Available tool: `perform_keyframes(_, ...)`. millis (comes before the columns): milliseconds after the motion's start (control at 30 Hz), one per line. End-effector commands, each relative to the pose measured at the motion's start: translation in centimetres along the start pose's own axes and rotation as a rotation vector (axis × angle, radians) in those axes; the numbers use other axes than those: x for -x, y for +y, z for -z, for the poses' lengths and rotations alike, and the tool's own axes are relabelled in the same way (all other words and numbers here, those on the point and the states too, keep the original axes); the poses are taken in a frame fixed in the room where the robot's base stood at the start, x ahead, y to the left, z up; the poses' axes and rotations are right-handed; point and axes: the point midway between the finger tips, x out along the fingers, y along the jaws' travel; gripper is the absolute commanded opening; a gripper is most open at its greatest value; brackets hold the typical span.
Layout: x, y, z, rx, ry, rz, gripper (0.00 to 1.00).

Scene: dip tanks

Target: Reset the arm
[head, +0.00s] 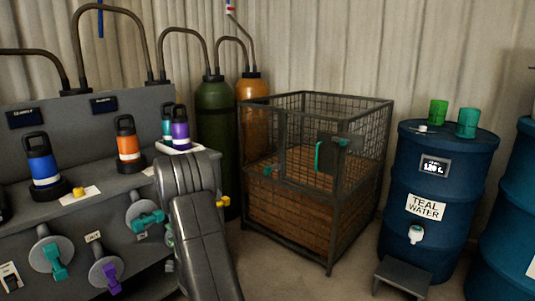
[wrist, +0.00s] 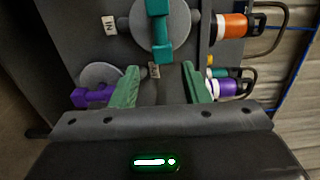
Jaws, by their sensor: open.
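My gripper (wrist: 160,80) shows in the wrist view with its two green fingers spread apart and nothing between them. It faces the dark grey valve panel (wrist: 88,35). A valve with a teal handle (wrist: 157,30) is just beyond the fingertips, and a valve with a purple handle (wrist: 92,96) is to the left. I cannot tell whether the fingers touch anything. In the head view my arm (head: 200,230) stands in front of the panel's right end and hides part of it. My fingers do not show clearly there.
Blue (head: 42,163), orange (head: 128,146) and purple (head: 180,130) bottles stand on the panel's ledge. A wire cage (head: 345,190) stands behind my arm to the right. A blue barrel (head: 440,180) and small grey step (head: 402,276) are further right. Some floor between is clear.

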Motion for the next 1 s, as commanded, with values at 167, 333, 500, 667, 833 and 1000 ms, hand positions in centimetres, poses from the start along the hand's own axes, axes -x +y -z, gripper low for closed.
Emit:
perform_keyframes(167,-3.5,0.1,-0.1,0.002,-0.003,0.005,0.42)
perform_keyframes(333,-6.5,0.0,-0.1,0.002,-0.003,0.006,0.42)
perform_keyframes(500,-9.6,0.0,-0.1,0.003,-0.004,0.006,0.42)
perform_keyframes(667,-12.4,0.0,-0.1,0.002,-0.003,0.005,0.42)
perform_keyframes(833,-14.1,-0.2,-0.1,0.052,-0.002,0.004,0.42)
perform_keyframes(1000,-14.0,-0.4,-0.1,0.191,-0.002,0.005,0.42)
